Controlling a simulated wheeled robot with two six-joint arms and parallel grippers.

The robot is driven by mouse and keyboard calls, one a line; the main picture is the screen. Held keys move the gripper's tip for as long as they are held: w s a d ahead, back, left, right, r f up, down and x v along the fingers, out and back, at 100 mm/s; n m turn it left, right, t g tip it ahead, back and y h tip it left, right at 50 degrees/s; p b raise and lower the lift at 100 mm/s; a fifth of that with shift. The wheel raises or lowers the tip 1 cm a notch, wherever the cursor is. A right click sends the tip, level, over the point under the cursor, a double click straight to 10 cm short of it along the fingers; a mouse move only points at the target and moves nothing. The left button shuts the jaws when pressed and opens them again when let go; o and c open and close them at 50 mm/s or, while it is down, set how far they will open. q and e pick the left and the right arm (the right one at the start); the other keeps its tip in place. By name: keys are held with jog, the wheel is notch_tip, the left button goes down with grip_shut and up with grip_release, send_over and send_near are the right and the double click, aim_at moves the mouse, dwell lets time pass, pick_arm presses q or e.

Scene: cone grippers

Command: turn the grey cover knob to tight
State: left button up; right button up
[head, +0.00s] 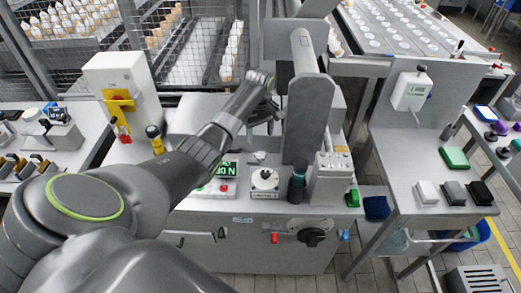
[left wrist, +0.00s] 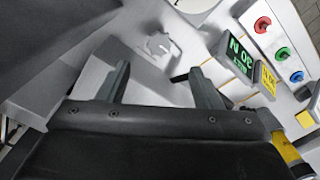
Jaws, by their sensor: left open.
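A pale grey knob-like raised shape (left wrist: 160,46), which looks like the cover knob, stands on a grey panel in the left wrist view. It lies ahead of my left gripper (left wrist: 162,88), roughly between the two fingertips and apart from them. The fingers are open with nothing between them. In the head view my left arm reaches over the machine's middle, and its gripper (head: 264,112) shows only in part. I cannot make out the knob's tight mark. My right gripper is not in view.
A green display (head: 226,170) and a white dial (head: 265,180) sit on the machine's front. A tall grey upright (head: 310,120) stands right of my gripper. Red, green and blue buttons (left wrist: 281,54) show in the left wrist view. A side table (head: 430,150) stands at right.

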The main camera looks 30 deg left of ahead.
pick_arm(q)
send_over(260, 155)
notch_tip(260, 155, down, 6)
jog(key=shift+w+r, duration=0.1)
jog(key=shift+r, duration=0.05)
notch_tip(260, 155, down, 2)
jog(key=shift+f, duration=0.8)
jog(key=c, duration=1)
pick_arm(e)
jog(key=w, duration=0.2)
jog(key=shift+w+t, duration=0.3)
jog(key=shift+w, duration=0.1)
